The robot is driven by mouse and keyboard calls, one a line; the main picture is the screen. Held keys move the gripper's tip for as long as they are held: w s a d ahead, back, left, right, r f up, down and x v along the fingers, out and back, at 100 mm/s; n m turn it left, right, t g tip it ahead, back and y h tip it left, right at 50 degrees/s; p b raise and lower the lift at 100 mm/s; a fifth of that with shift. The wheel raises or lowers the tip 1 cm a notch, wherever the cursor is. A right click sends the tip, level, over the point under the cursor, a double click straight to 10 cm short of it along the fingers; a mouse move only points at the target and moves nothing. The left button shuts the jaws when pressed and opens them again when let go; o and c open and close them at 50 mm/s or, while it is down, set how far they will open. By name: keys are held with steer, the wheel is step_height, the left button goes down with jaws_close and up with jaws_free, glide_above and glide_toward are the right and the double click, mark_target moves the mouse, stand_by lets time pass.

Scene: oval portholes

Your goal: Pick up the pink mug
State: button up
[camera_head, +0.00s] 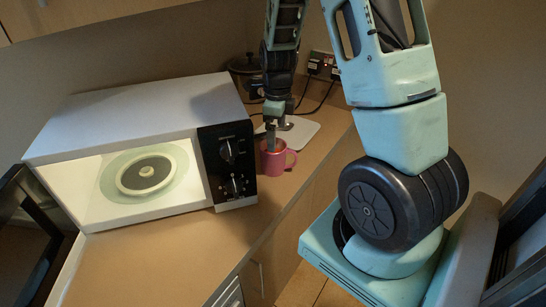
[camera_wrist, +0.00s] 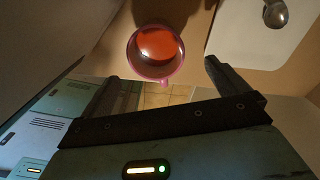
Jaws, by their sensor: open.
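The pink mug (camera_head: 273,158) stands upright on the wooden counter, close to the right side of the microwave. Its handle points right in the head view. My gripper (camera_head: 272,133) is directly above the mug, pointing down, with its lower tip overlapping the mug's rim in that view. In the wrist view I look down on the mug (camera_wrist: 156,53), which shows a reddish-orange inside and lies between and beyond the open fingers of my gripper (camera_wrist: 160,78). The gripper is open and holds nothing. I cannot tell whether a finger touches the rim.
The white microwave (camera_head: 130,115), open-fronted with a round plate inside, stands left of the mug. A white board (camera_head: 297,131) lies behind the mug; a dark pot (camera_head: 245,68) and wall sockets with cables (camera_head: 320,66) are at the back. The counter front (camera_head: 190,245) is clear.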

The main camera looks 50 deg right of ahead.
mark_target(274, 155)
step_height(274, 155, down, 4)
steer(key=shift+f, duration=0.15)
steer(key=f, duration=0.1)
steer(key=f+p, duration=0.2)
steer(key=f, duration=0.1)
steer(key=shift+w+a, duration=0.25)
steer(key=shift+a, duration=0.15)
steer(key=shift+f+p, duration=0.3)
steer(key=shift+f, duration=0.35)
steer(key=shift+c, duration=0.3)
steer(key=c, duration=1.4)
steer(key=shift+r, duration=0.2)
